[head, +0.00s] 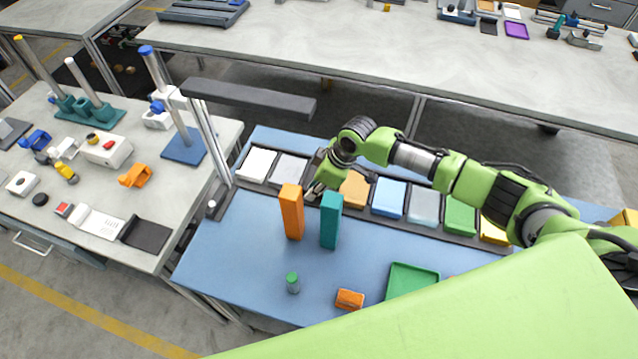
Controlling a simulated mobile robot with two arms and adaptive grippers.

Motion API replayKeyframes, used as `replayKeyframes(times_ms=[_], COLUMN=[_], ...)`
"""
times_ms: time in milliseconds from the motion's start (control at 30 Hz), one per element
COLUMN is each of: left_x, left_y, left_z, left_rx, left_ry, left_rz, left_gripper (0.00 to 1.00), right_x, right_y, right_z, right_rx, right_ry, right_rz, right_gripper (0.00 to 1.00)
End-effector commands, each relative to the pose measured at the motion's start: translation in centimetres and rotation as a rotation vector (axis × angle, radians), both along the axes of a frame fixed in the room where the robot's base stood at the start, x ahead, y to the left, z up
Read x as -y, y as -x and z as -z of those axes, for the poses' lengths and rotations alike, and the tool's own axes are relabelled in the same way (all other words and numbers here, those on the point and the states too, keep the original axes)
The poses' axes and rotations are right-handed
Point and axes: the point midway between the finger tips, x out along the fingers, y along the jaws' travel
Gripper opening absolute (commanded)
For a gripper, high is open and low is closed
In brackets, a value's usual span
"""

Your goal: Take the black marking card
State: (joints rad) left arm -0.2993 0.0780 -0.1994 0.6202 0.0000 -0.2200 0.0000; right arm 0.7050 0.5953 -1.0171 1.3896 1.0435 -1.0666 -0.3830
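A row of coloured cards or pads lies in a dark rack (237,180) along the back of the blue table. From the left I see a white one (257,164), a light grey one (290,168), then a tan one (354,190), a light blue one (388,197) and others. I cannot make out a black marking card in this row; the spot between light grey and tan is covered by my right gripper. My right gripper (315,188) points down there, behind an orange block and a teal block. Its fingertips are partly hidden. My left gripper is out of view.
The upright orange block (291,212) and teal block (331,220) stand close in front of my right gripper. A dark overhead bar (250,97) is at its left. A green-capped vial (292,283), a small orange block (350,299) and a green tray (411,281) lie nearer.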

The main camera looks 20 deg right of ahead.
Motion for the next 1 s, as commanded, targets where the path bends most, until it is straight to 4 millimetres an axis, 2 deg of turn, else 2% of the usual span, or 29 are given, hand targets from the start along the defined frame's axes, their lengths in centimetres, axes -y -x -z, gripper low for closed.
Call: replayKeyframes(times_ms=[33,67,100,133,433,567,1000], left_x=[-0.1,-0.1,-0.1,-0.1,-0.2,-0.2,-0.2], left_y=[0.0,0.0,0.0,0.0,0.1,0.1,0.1], left_z=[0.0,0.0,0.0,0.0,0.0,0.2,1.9], left_rx=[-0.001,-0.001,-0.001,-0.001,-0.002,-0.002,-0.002], left_ry=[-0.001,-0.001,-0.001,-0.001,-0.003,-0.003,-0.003], left_rz=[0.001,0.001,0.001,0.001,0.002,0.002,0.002], left_gripper=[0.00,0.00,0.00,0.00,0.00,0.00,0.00], right_x=[0.0,0.0,0.0,0.0,0.0,-0.1,0.0], right_y=[0.0,0.0,0.0,0.0,0.0,-0.1,-0.1], right_z=[0.1,0.1,0.1,0.1,0.0,-0.7,-8.6], right_rx=[0.000,0.000,0.000,0.000,0.001,0.002,0.004], right_ry=[0.000,0.000,0.000,0.000,-0.001,-0.002,-0.001], right_rz=[0.000,0.000,0.000,0.000,0.000,-0.001,0.000], right_gripper=[0.17,0.11,0.01,0.00,0.00,0.00,0.00])
